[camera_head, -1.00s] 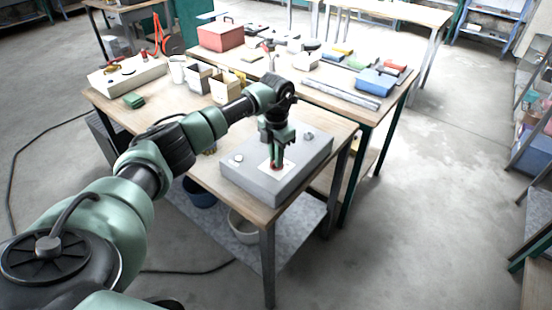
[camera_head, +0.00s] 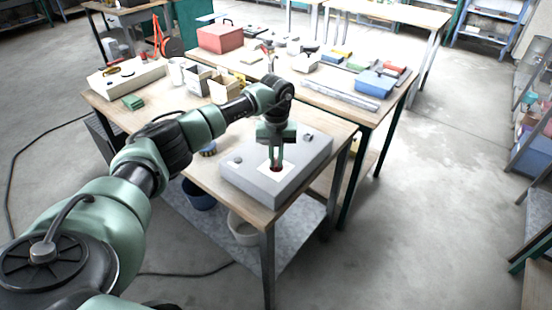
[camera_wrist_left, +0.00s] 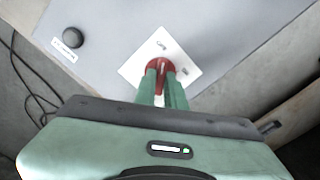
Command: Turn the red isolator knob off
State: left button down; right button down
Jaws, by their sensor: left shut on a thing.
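The red isolator knob (camera_wrist_left: 161,66) sits on a white square plate (camera_wrist_left: 181,51) on top of a grey box (camera_wrist_left: 240,25). In the head view the grey box (camera_head: 300,167) stands on the front wooden table, and the white plate (camera_head: 264,169) shows around the fingertips. My left gripper (camera_head: 275,166) points down from above and is shut on the knob. In the left wrist view its two green fingers (camera_wrist_left: 162,84) lie on either side of the knob and hide part of it. My right gripper is not in view.
A black round knob (camera_wrist_left: 73,37) with a label sits on the same box. Small boxes (camera_head: 222,86) and a beige panel (camera_head: 127,76) stand farther back on the table (camera_head: 205,173). Open floor lies to the right.

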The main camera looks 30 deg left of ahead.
aim_at(276, 162)
pick_arm(q)
jog(key=shift+w+r+n, duration=0.1)
jog(key=shift+r+n, duration=0.05)
jog(key=shift+n, duration=0.35)
jog(key=c, duration=1.5)
grip_release()
notch_tip(276, 162, up, 6)
jog(key=shift+r+b, duration=0.2)
jog(key=shift+b, duration=0.95)
jog(key=shift+r, duration=0.65)
